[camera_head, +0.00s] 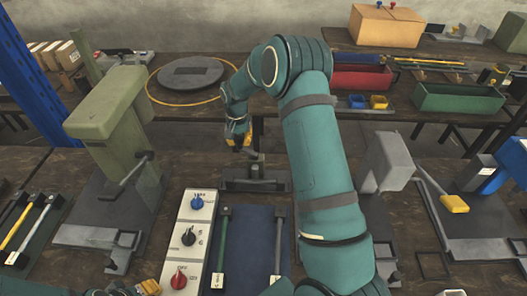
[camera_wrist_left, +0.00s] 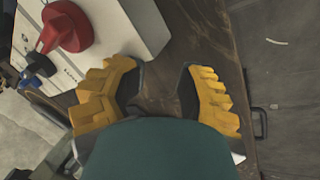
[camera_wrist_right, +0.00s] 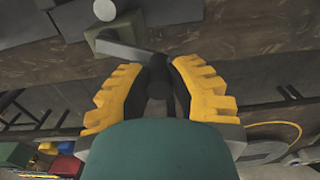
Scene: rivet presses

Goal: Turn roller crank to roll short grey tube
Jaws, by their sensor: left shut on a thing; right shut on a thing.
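The roller (camera_head: 256,183) is a low dark grey device at the middle of the table, with a small upright part. My right gripper (camera_head: 238,140) is above and just left of it. In the right wrist view, the right gripper (camera_wrist_right: 157,85) is closed around the dark crank handle (camera_wrist_right: 157,68), and the grey crank arm (camera_wrist_right: 125,50) runs off to the left. My left gripper (camera_head: 148,288) is low at the bottom edge, beside the switch panel. In the left wrist view, what its fingers (camera_wrist_left: 160,88) hold is unclear. I cannot make out the short grey tube.
The white panel (camera_head: 187,225) carries blue, black and red knobs. Right of it, a dark blue mat (camera_head: 250,235) holds two long rods. A green press (camera_head: 112,125) stands left, a grey press (camera_head: 388,165) right. My right arm covers the middle right.

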